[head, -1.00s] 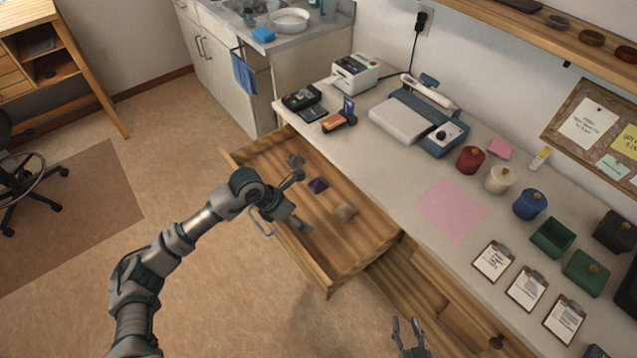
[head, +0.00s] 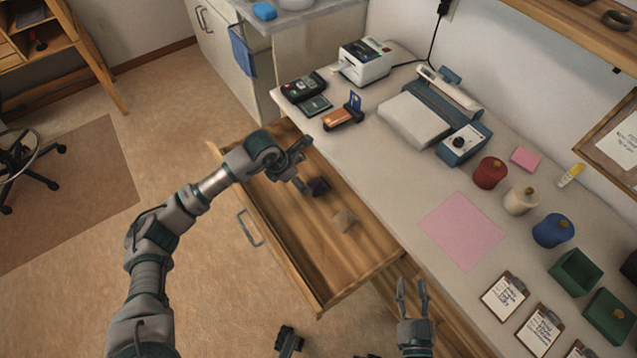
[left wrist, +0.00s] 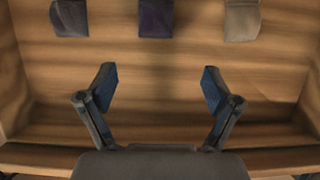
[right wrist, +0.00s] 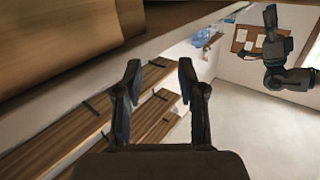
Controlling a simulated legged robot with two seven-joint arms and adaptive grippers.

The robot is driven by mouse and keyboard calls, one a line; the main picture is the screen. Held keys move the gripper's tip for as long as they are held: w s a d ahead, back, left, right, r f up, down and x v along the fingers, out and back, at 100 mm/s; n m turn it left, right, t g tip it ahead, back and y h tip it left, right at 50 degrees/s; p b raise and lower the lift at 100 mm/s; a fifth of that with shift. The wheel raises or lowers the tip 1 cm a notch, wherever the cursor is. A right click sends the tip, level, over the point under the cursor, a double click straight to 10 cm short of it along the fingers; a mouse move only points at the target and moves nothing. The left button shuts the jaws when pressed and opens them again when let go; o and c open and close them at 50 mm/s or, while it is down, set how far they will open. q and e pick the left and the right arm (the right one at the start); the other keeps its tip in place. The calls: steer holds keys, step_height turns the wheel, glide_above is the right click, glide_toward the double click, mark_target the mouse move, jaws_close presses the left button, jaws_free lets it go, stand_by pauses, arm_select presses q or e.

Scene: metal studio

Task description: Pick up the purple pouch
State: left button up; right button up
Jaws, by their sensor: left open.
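The purple pouch (head: 318,187) lies in the open wooden drawer (head: 325,257). In the left wrist view the purple pouch (left wrist: 156,18) is at the top, between a grey pouch (left wrist: 70,18) and a beige pouch (left wrist: 242,20). My left gripper (head: 304,165) is over the drawer, close to the purple pouch in the head view. In the left wrist view its open fingers (left wrist: 158,82) are empty, with bare drawer floor between them. My right gripper (head: 413,290) is open and empty, near the counter's front edge; its parted fingers show in the right wrist view (right wrist: 160,78).
The counter (head: 385,165) beside the drawer holds a label printer (head: 365,62), a scale (head: 416,118), lidded pots and clipboards. A pink sheet (head: 461,230) lies flat on it.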

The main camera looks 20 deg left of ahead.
mark_target(318, 185)
arm_select(q)
steer(key=b+x, duration=0.1)
steer(key=x, duration=0.4)
steer(key=shift+w+f, duration=0.1)
steer(key=shift+f, duration=0.25)
steer(key=shift+w+f, duration=0.1)
steer(key=shift+f, duration=0.15)
steer(key=x, duration=0.1)
steer(key=b+x, duration=0.1)
steer(key=x, duration=0.1)
steer(key=b+x, duration=0.1)
steer(key=shift+a+f, duration=0.25)
steer(key=shift+f, duration=0.05)
steer(key=shift+w+f, duration=0.2)
steer(key=shift+r, duration=0.15)
arm_select(e)
step_height(318, 185, up, 8)
steer(key=s+t+y, duration=0.1)
steer(key=s+t, duration=0.1)
steer(key=t, duration=0.5)
steer(key=shift+a+m, duration=0.15)
steer(key=shift+m, duration=0.15)
arm_select(q)
steer(key=c, duration=1)
arm_select(e)
steer(key=shift+w, duration=0.15)
